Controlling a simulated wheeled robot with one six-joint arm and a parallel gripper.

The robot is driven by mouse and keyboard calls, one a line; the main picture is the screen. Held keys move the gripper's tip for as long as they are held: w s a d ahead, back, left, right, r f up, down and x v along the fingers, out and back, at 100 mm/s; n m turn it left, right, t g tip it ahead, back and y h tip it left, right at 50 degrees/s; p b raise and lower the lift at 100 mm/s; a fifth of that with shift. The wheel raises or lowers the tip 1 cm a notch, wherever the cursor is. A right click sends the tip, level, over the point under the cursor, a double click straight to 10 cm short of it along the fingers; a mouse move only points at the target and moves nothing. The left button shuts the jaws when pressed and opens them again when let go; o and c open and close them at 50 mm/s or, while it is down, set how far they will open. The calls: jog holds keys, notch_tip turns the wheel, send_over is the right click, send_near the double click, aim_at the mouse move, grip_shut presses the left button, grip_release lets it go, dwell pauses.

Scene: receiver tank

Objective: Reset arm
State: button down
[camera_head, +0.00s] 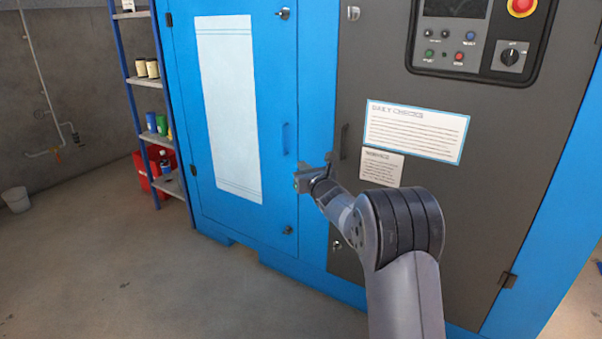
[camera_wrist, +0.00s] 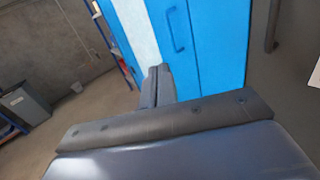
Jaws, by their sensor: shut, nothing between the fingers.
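My gripper (camera_head: 312,176) is at the end of my arm, in front of the cabinet, near the seam between the blue door and the dark grey door. It is shut and empty. In the wrist view its fingers (camera_wrist: 157,85) are together, pointing toward the blue door (camera_wrist: 185,40). The blue door (camera_head: 275,100) has a blue handle (camera_head: 285,138) just above and left of the gripper. The dark grey door (camera_head: 330,255) has its handle (camera_head: 344,141) above and right of it. I cannot tell whether the gripper touches the cabinet.
A shelf rack (camera_head: 130,45) with tins and bottles stands left of the cabinet, with a red container (camera_head: 142,172) at its foot. A control panel (camera_head: 480,38) with a red emergency button is at upper right. A white bucket (camera_head: 16,199) is far left. The floor (camera_head: 130,270) at front left is clear.

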jog(key=shift+s+a, duration=0.5)
jog(key=shift+s, duration=0.2)
